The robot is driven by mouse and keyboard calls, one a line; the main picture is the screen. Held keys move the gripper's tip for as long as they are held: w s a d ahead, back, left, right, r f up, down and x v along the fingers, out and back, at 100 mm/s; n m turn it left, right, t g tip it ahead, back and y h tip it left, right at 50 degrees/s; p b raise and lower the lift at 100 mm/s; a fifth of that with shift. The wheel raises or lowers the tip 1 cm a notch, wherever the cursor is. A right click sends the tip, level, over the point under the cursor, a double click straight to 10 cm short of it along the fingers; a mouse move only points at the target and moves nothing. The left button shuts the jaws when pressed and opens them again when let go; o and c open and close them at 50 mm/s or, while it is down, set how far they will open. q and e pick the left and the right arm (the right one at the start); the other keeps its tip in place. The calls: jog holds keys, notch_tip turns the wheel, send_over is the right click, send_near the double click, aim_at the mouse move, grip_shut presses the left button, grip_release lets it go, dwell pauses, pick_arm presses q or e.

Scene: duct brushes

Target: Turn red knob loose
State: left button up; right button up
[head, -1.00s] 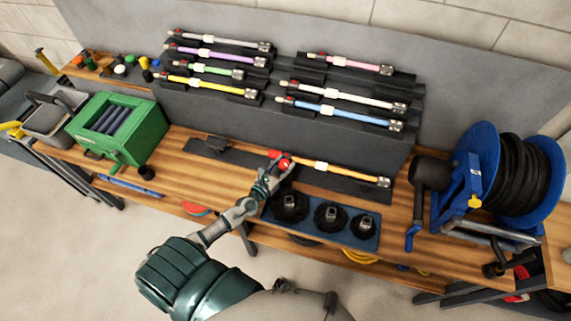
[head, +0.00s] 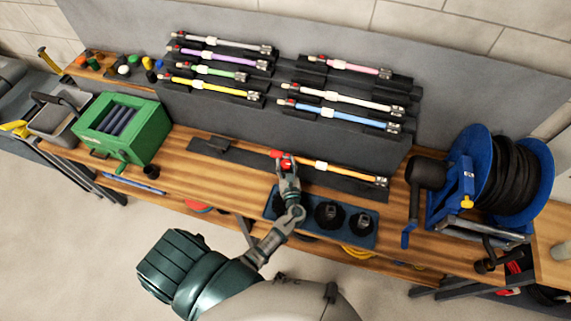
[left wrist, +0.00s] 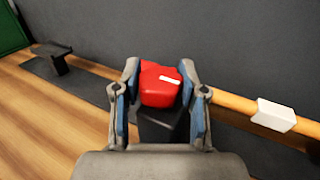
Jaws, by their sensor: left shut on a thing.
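The red knob (left wrist: 160,85) sits at the left end of an orange rod (head: 340,171) with a white collar (left wrist: 273,115). The rod lies on a dark holder on the wooden bench. My left gripper (head: 286,163) is at the knob; in the left wrist view its two fingers (left wrist: 158,92) stand on both sides of the knob and are shut on it. A short white mark shows on the knob's top. In the head view the gripper partly covers the knob. My right gripper is not in view.
A blue tray (head: 297,221) with black round brushes (head: 329,215) lies just in front of the rod. Several coloured rods rest on the rack behind. A green box (head: 125,130) stands left, a blue hose reel (head: 468,185) right.

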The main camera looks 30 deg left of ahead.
aim_at(290, 167)
pick_arm(q)
jog(key=n+g+y+b, duration=0.1)
jog(key=n+g+y, duration=0.1)
jog(key=g, duration=0.1)
jog(key=n+g+y+b, duration=0.2)
jog(key=n+g+y, duration=0.1)
jog(key=shift+d+f+g, duration=0.1)
jog(key=shift+f+g, duration=0.1)
jog(key=shift+g, duration=0.1)
jog(key=shift+r+n+g+y+b, duration=0.15)
jog(key=shift+n+g+y+b, duration=0.55)
jog(key=shift+n+g+b, duration=0.8)
jog(key=shift+r+n+g+p, duration=0.1)
jog(key=shift+n+g+p, duration=0.2)
jog(key=shift+g, duration=0.6)
jog(key=o, duration=1.2)
jog(key=shift+c, duration=0.2)
jog(key=shift+d, duration=0.1)
jog(key=d, duration=0.5)
jog(key=s+d, duration=0.1)
jog(key=d, duration=0.1)
jog(key=shift+d, duration=0.25)
